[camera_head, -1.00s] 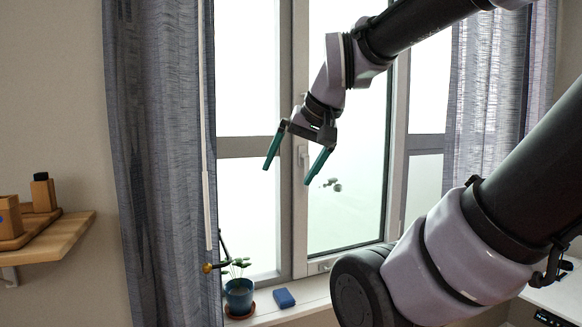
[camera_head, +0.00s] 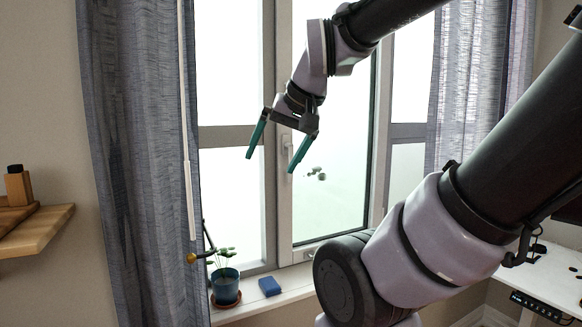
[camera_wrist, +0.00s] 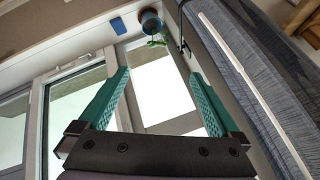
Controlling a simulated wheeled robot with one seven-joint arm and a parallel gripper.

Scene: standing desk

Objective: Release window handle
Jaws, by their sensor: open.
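The window handle (camera_head: 286,146) is a small pale lever on the upright frame of the window sash (camera_head: 327,215). It shows only partly, beside and behind the right finger of my gripper. My gripper (camera_head: 270,164) is open, with two green fingers spread and pointing down in front of the window. Nothing is between the fingers. I cannot tell whether the right finger touches the handle. In the wrist view my gripper (camera_wrist: 159,73) is also open and empty, with bright glass beyond it; I cannot make out the handle there.
A potted plant (camera_head: 226,287) and a blue block (camera_head: 269,286) stand on the sill (camera_head: 250,306). A grey curtain (camera_head: 140,170) with a white rod (camera_head: 187,190) hangs at left. A wooden shelf (camera_head: 40,232) is at far left, a white desk (camera_head: 550,275) at lower right.

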